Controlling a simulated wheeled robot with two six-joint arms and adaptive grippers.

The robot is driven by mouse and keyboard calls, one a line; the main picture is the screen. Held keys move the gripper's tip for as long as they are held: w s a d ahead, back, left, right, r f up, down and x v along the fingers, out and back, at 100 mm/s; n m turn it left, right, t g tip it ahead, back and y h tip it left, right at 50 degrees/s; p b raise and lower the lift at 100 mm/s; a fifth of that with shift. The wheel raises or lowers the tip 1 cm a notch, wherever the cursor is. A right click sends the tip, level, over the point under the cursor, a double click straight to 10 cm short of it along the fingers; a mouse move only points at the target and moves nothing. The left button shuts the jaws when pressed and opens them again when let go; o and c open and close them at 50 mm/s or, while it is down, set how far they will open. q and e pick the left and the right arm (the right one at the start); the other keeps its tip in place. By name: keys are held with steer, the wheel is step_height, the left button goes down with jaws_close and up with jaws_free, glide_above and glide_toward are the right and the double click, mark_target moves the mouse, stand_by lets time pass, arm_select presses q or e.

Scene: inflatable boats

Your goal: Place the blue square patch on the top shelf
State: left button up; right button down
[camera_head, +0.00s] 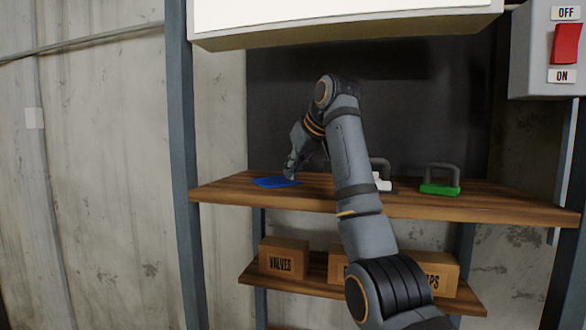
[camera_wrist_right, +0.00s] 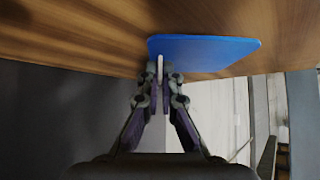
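The blue square patch (camera_head: 268,183) lies flat, or nearly so, at the left part of the wooden top shelf (camera_head: 420,207), close to its front edge. In the right wrist view the patch (camera_wrist_right: 215,52) shows against the wood of the shelf. My right gripper (camera_head: 290,177) is at the patch's right side, pointing down. In the wrist view its fingertips (camera_wrist_right: 163,76) are close together and overlap the patch's left end. A thin pale strip shows between them. I cannot tell whether they grip the patch's edge. My left gripper is not in view.
A green block with a grey handle (camera_head: 440,188) and a white block (camera_head: 383,182), partly behind my arm, stand on the top shelf. Cardboard boxes, one marked VALVES (camera_head: 284,259), fill the lower shelf. A switch box (camera_head: 548,50) hangs at upper right.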

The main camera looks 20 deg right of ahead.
steer(key=c, duration=1.8)
jaws_free()
steer(key=shift+s, duration=0.1)
steer(key=shift+o, duration=1.4)
steer(key=shift+f, duration=0.1)
steer(key=shift+r, duration=0.25)
steer(key=b+v, duration=0.4)
steer(key=v, duration=0.7)
steer(key=shift+s+r, duration=0.25)
steer(key=shift+s, duration=0.1)
